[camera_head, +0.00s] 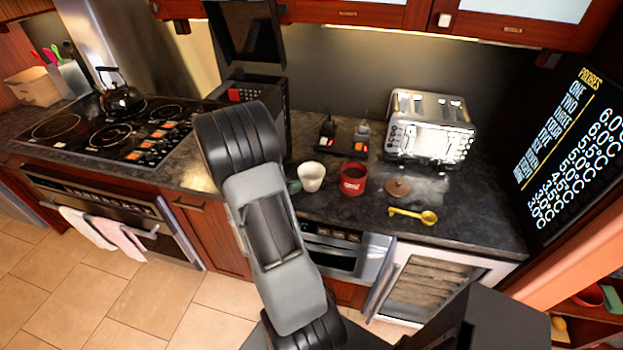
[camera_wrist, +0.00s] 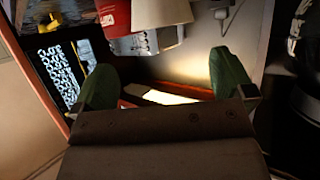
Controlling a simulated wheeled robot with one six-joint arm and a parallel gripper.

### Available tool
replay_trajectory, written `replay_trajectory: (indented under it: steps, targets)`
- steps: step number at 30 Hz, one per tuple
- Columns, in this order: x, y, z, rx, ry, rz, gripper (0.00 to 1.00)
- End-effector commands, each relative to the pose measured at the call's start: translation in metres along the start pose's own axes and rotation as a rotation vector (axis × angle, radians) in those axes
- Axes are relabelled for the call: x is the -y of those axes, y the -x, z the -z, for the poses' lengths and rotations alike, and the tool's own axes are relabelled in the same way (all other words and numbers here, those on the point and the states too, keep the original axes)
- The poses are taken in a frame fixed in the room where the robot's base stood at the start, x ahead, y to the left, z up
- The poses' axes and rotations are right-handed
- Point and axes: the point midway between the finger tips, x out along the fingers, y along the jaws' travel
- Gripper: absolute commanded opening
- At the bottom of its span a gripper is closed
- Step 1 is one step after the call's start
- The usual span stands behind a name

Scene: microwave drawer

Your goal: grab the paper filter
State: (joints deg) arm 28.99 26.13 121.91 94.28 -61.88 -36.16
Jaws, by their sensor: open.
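A white, open-topped, cup-shaped piece (camera_head: 311,177), which looks like the paper filter, stands on the dark counter just left of a red mug (camera_head: 353,179). In the wrist view the white piece (camera_wrist: 166,12) is cut off by the top edge, beside the red mug (camera_wrist: 116,14). My gripper (camera_wrist: 160,68) is open, with its two green fingers apart and nothing between them. The white piece lies beyond the fingertips.
A toaster (camera_head: 430,127) stands behind on the right. A brown lid (camera_head: 397,187) and a yellow scoop (camera_head: 413,216) lie right of the mug. A black coffee machine (camera_head: 268,92) stands partly behind my arm. Upper cabinets (camera_head: 370,12) hang above the counter.

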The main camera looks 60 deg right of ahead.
Motion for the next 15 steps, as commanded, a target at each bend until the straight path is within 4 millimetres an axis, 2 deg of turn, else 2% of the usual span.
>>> replay_trajectory:
  steps: [1,6,15]
  targets:
    - [-0.001,-0.010,0.001,-0.001,0.000,-0.004,1.00]
    - [0.000,-0.036,0.001,0.000,-0.002,0.000,1.00]
    - [0.001,-0.056,0.001,0.000,-0.001,0.004,1.00]
